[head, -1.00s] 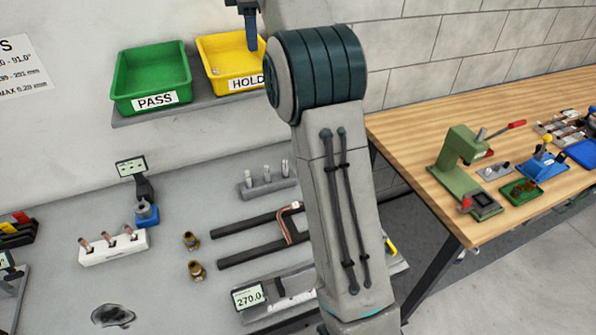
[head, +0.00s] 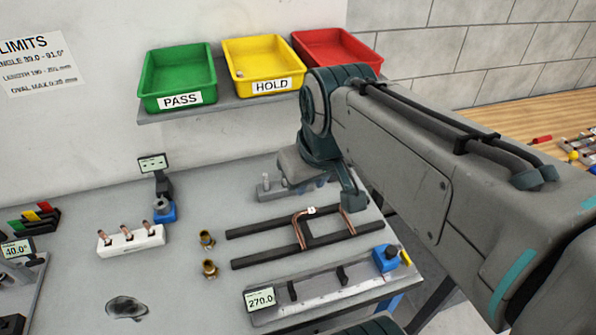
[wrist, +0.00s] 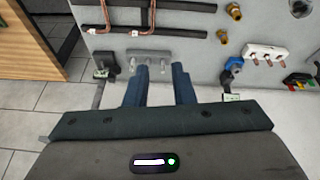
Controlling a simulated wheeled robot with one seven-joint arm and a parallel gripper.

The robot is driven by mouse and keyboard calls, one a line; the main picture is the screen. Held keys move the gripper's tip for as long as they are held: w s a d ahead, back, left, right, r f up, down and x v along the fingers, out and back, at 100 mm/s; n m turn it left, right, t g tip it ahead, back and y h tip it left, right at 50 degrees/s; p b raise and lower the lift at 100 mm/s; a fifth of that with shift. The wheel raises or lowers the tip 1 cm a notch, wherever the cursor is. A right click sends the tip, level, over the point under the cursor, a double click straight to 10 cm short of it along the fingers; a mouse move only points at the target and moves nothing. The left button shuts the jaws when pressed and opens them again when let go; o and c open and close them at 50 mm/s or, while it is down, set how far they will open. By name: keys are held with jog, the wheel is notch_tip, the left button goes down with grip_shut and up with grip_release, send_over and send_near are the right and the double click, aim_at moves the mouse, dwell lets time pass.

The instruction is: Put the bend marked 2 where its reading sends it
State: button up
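Two copper bends lie across black rails (head: 250,230) on the grey bench. The left bend (head: 300,232) carries a small white tag whose mark I cannot read; the right bend (head: 347,222) is partly hidden by my arm. They also show at the top of the wrist view, as one bend (wrist: 106,16) and another (wrist: 150,18). My gripper (wrist: 160,76) is open and empty, its fingers apart above the bench. In the head view my gripper (head: 350,195) is mostly hidden behind the wrist, near the rails. The green PASS tray (head: 180,99), yellow HOLD tray (head: 264,87) and red tray (head: 335,50) stand on the shelf.
A length gauge (head: 330,295) reading 270.0 lies in front of the rails. A display (head: 17,248) at left reads 40.0°. Brass fittings (head: 207,254), a white block (head: 130,240) with copper pieces and a blue gauge (head: 165,211) stand left. A LIMITS sheet hangs on the wall.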

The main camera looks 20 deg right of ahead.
jog(key=shift+m, duration=0.9)
jog(key=s+f, duration=0.1)
jog(key=f, duration=0.1)
jog(key=s+f, duration=0.2)
jog(key=shift+s+f, duration=0.1)
jog(key=shift+s, duration=0.2)
notch_tip(320, 180, down, 8)
jog(key=b, duration=0.6)
jog(key=shift+w+f+b, duration=0.2)
jog(key=shift+w+b, duration=0.05)
jog(key=shift+b, duration=0.15)
jog(key=shift+d, duration=0.1)
